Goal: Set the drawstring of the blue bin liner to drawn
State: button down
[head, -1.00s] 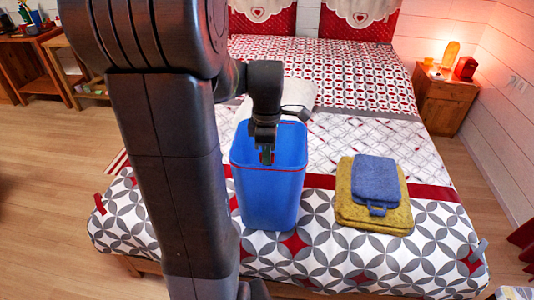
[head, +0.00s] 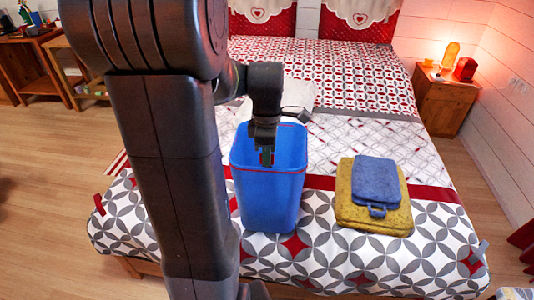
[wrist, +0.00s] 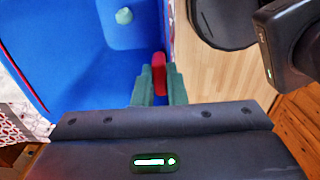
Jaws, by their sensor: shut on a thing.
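The blue bin liner (head: 255,205) lines a tall bin standing upright on the bed, its mouth open upward. A thin red drawstring (head: 245,171) runs along the rim. In the wrist view, the liner's blue inside (wrist: 65,40) fills the upper left. A red tab of the drawstring (wrist: 160,80) sits at the rim between my green fingertips. My gripper (head: 267,160) points down at the near rim and is shut on this red tab; it also shows in the wrist view (wrist: 159,88). The fingers hide part of the tab and rim.
A small pale item (wrist: 124,15) lies inside the bin. To the right, a blue folded towel (head: 375,183) lies on a yellow one (head: 355,215). A nightstand (head: 443,103) with a lit lamp stands beyond. Open floor (head: 55,170) lies left of the bed.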

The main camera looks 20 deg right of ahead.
notch_tip(320, 180, up, 4)
jog(key=p, duration=0.3)
jog(key=shift+r, duration=0.1)
jog(key=c, duration=1.4)
grip_release()
jog(key=shift+c, duration=0.2)
notch_tip(320, 180, up, 14)
jog(key=shift+f, duration=0.2)
